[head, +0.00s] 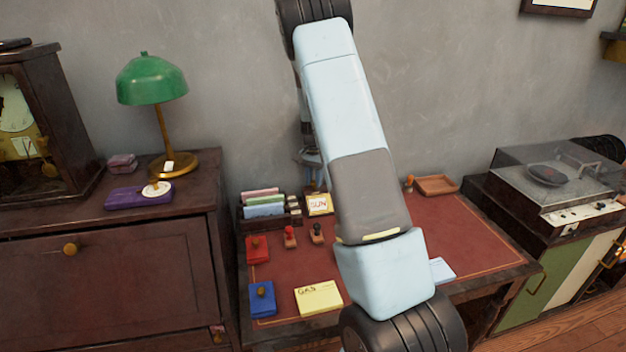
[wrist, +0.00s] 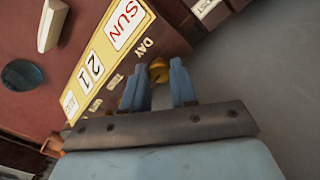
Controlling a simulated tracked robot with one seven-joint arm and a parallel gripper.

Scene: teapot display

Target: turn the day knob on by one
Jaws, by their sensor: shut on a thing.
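The desk calendar (wrist: 112,52) fills the upper left of the wrist view. It has a yellow face with windows reading SUN and 21, plus a third window I cannot read well. The brass day knob (wrist: 158,70) sits at its side by the word DAY. My gripper (wrist: 163,80) has its two blue fingers on either side of this knob and is shut on it; the fingers hide part of it. In the head view the calendar (head: 319,204) stands at the back of the desk, showing SUN, partly hidden by my arm.
A letter rack (head: 264,208) stands left of the calendar on the red desk top (head: 455,235). Stamps (head: 290,237), a yellow GAS card (head: 318,298) and red and blue boxes lie in front. A green lamp (head: 152,80) stands on the left cabinet, a record player (head: 550,180) at right.

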